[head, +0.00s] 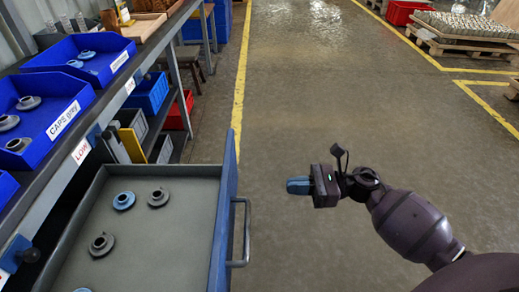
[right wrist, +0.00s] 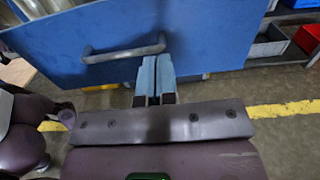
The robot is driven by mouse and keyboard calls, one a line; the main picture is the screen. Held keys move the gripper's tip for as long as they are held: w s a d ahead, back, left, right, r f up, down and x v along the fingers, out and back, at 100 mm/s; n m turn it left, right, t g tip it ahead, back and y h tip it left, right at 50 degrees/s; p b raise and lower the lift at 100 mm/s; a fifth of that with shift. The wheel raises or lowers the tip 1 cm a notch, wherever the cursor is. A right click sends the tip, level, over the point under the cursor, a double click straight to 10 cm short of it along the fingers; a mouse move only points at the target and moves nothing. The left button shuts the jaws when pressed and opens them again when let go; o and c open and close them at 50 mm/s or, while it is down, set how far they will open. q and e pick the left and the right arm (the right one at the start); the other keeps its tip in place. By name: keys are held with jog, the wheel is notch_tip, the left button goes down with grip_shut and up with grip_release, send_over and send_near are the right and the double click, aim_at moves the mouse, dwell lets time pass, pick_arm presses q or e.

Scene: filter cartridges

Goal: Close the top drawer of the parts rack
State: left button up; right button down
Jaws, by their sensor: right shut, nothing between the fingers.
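The top drawer (head: 148,225) of the parts rack stands pulled out over the floor. It has a grey inside, a blue front panel (head: 226,200) and a metal bar handle (head: 246,232). Several blue and grey caps lie in it. My right gripper (head: 290,186) is shut and empty, to the right of the drawer front, with a gap between them in the head view. In the right wrist view the shut blue fingers (right wrist: 156,64) point at the blue front (right wrist: 200,40), close to the right end of the handle (right wrist: 124,50).
Blue bins of caps (head: 42,118) stand on the rack top at left. Lower shelves hold more bins, including a blue bin (head: 149,94). The floor right of the drawer is open. Pallets (head: 465,38) and a red crate (head: 404,12) stand far back right.

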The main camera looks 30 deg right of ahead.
aim_at(229, 186)
jog(key=b+x, duration=0.1)
jog(key=x, duration=1.2)
jog(key=shift+w+a, duration=0.1)
jog(key=shift+a+r, duration=0.1)
